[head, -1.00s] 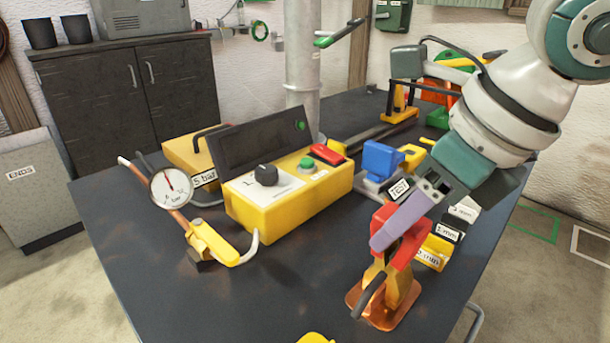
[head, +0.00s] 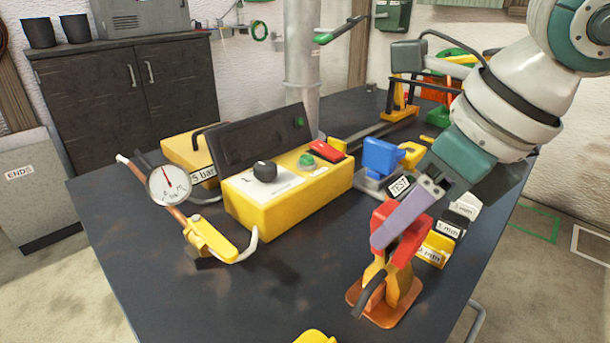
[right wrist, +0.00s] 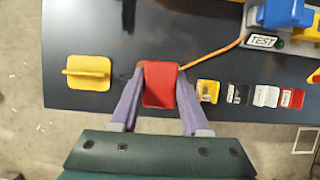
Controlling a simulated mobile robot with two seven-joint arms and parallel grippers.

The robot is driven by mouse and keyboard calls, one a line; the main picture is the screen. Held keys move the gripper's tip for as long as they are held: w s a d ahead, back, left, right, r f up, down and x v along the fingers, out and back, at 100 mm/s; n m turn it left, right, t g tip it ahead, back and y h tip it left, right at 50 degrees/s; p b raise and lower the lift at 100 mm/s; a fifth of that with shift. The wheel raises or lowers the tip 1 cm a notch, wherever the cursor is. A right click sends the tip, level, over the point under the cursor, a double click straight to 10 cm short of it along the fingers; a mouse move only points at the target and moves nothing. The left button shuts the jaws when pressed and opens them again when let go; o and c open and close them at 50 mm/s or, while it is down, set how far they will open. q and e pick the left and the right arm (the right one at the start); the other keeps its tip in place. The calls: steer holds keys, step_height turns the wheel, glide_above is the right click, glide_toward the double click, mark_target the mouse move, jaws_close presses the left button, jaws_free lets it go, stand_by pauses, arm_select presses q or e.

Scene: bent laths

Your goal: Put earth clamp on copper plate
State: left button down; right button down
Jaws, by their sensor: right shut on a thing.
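The earth clamp (head: 408,252) has a red upper part, orange-yellow lower jaws and a black cable stub. My right gripper (head: 400,222) is shut on its red part, with the purple fingers on either side. The right wrist view shows the red part of the clamp (right wrist: 160,83) between the fingers. The clamp is upright, and its lower end overlaps the copper plate (head: 386,317) near the table's front right edge. I cannot tell for sure whether the jaws grip the plate. The clamp hides much of the plate. My left gripper is not in view.
A yellow control box (head: 285,198) stands mid-table, with a pressure gauge (head: 169,185) to its left. A blue device (head: 382,156) and labelled blocks (head: 450,229) stand near the clamp. A yellow piece (head: 315,337) lies at the front. The front left tabletop is clear.

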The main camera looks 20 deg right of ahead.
stand_by(0.3)
steer(key=shift+c, duration=1.5)
jaws_free()
